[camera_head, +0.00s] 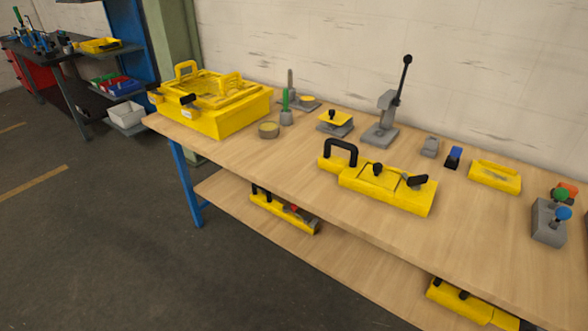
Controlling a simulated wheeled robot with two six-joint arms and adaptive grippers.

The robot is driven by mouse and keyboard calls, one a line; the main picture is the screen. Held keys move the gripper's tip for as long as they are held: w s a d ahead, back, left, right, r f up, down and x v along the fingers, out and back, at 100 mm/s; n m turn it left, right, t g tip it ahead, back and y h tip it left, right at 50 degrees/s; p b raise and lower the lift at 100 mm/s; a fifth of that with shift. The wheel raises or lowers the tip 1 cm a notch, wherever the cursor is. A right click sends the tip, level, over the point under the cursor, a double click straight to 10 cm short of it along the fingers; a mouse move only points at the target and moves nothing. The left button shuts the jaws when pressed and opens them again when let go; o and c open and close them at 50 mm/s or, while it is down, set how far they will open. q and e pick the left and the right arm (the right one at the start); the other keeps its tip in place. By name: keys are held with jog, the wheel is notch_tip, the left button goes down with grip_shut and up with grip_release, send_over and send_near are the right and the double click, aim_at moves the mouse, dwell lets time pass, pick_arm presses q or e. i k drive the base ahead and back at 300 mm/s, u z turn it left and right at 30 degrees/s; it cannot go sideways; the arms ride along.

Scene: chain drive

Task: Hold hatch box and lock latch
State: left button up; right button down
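A large yellow box (218,121) with a framed lid and raised yellow handles stands at the left end of the wooden workbench. Small black parts show on its near-left side. A long, low yellow box (350,183) lies near the middle of the bench. It has a black arched handle (341,148), a small black knob (377,169) and a black lever-like part (417,181) on top. I cannot tell which box is the hatch box, or whether any latch is locked. Neither of my grippers is in view.
The workbench (300,190) has free room along its front edge. Behind the low box stand a grey lever press (381,128) with a tall black-tipped lever and several small fixtures. A yellow tray (495,176) and a grey switch block (549,222) stand at right. More yellow parts lie on the lower shelf.

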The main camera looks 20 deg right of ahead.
aim_at(414, 182)
jog(key=u, duration=0.45)
jog(key=i, duration=1.05)
jog(key=z, duration=1)
